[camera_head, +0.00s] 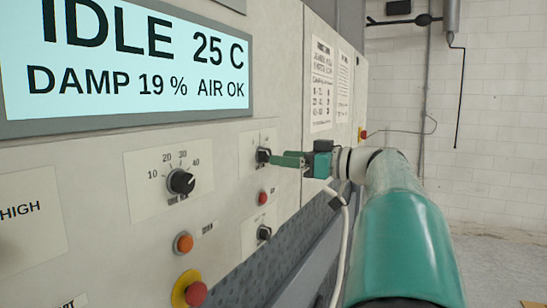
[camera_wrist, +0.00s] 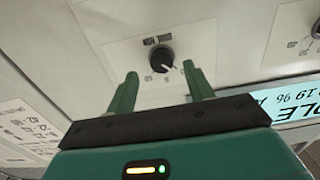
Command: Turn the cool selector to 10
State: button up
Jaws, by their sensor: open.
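My gripper (camera_head: 284,160) is at the small upper black knob (camera_head: 263,155) on the machine's front panel. In the wrist view the two green fingers of my gripper (camera_wrist: 160,70) are apart, one to each side of this knob (camera_wrist: 162,58), with a gap on both sides. Its white pointer mark points to the lower right there. The small print around it is upside down and too small to read surely, so I cannot tell which knob is the cool selector. A larger black dial (camera_head: 181,181) marked 10, 20, 30 and 40 is to its left.
A display (camera_head: 130,65) reads IDLE, 25 C, DAMP 19 %, AIR OK. Below the upper knob are a red button (camera_head: 262,198) and a lower black knob (camera_head: 264,232). An orange button (camera_head: 183,242) and a red stop button (camera_head: 195,293) are lower left. Right of my arm is open floor.

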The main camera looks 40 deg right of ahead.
aim_at(264, 155)
jog(key=shift+x, duration=1.05)
jog(key=shift+w+a+r, duration=0.1)
jog(key=shift+w+a, duration=0.15)
jog(key=shift+w, duration=0.2)
jog(key=shift+w+a, duration=0.1)
jog(key=shift+w, duration=0.05)
jog(key=shift+c, duration=0.4)
jog(key=shift+w, duration=0.1)
jog(key=c, duration=0.9)
